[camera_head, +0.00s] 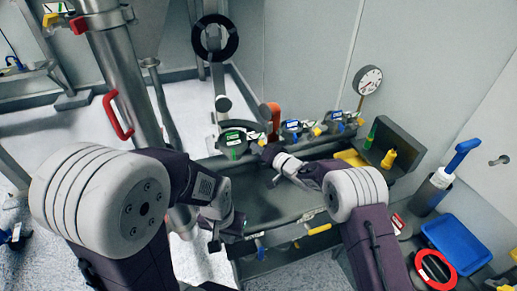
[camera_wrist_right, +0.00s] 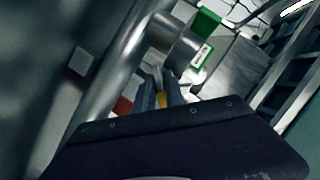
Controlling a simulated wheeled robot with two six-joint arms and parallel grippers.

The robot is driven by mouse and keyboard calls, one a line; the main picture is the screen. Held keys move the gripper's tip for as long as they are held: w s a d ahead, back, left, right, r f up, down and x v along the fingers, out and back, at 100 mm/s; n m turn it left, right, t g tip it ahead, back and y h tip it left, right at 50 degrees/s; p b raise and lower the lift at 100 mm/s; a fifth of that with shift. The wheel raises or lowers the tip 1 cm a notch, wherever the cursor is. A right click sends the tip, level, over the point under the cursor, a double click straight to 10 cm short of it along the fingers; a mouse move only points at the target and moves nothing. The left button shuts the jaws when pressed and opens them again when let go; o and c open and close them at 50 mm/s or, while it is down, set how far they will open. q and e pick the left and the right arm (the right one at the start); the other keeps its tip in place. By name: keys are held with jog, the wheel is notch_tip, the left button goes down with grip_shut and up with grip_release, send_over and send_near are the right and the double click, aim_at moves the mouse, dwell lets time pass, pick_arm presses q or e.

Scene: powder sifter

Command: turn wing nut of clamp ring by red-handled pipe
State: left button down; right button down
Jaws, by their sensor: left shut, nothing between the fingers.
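A large grey pipe (camera_head: 125,75) stands at the left with a red handle (camera_head: 117,115) on its side. A smaller orange-red handle (camera_head: 272,115) shows at the sink's far edge. My right gripper (camera_head: 268,152) is just below it, by small fittings with yellow parts. In the right wrist view, a metal pipe (camera_wrist_right: 125,65) with a green-labelled fitting (camera_wrist_right: 205,38) lies ahead of the fingers (camera_wrist_right: 165,95), with yellow and red bits close by. I cannot make out the wing nut or clamp ring. My left gripper (camera_head: 222,240) is shut and empty at the sink's near left corner.
A grey sink (camera_head: 270,205) lies below my right arm. Labelled valves (camera_head: 300,128) line its far edge, and a yellow-handled valve (camera_head: 320,229) is on its near edge.

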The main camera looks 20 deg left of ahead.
dwell(0.3)
jog(key=shift+f+n+h+b, duration=0.1)
jog(key=shift+n+h+b, duration=0.3)
jog(key=shift+n+b, duration=0.4)
jog(key=n+h+b, duration=0.1)
jog(key=b, duration=0.3)
jog(key=f+n+t+h+b, duration=0.1)
jog(key=n+b, duration=0.1)
jog(key=b, duration=0.2)
jog(key=n+t+h+b, duration=0.1)
jog(key=n+b, duration=0.1)
jog(key=b, duration=0.6)
jog(key=n+h+b, duration=0.1)
jog(key=n+b, duration=0.1)
jog(key=b, duration=0.7)
jog(key=shift+r+t+h, duration=0.2)
jog(key=shift+t+h, duration=0.1)
jog(key=shift+t, duration=0.1)
jog(key=shift+r+n+t+h+b, duration=0.2)
jog(key=shift+n+t+h+b, duration=0.15)
jog(key=shift+n+b, duration=0.55)
jog(key=shift+r+n+t+h+b, duration=0.25)
jog(key=shift+n+t+b, duration=0.2)
jog(key=shift+n+b, duration=0.4)
jog(key=c, duration=1.5)
grip_release()
jog(key=shift+c, duration=0.2)
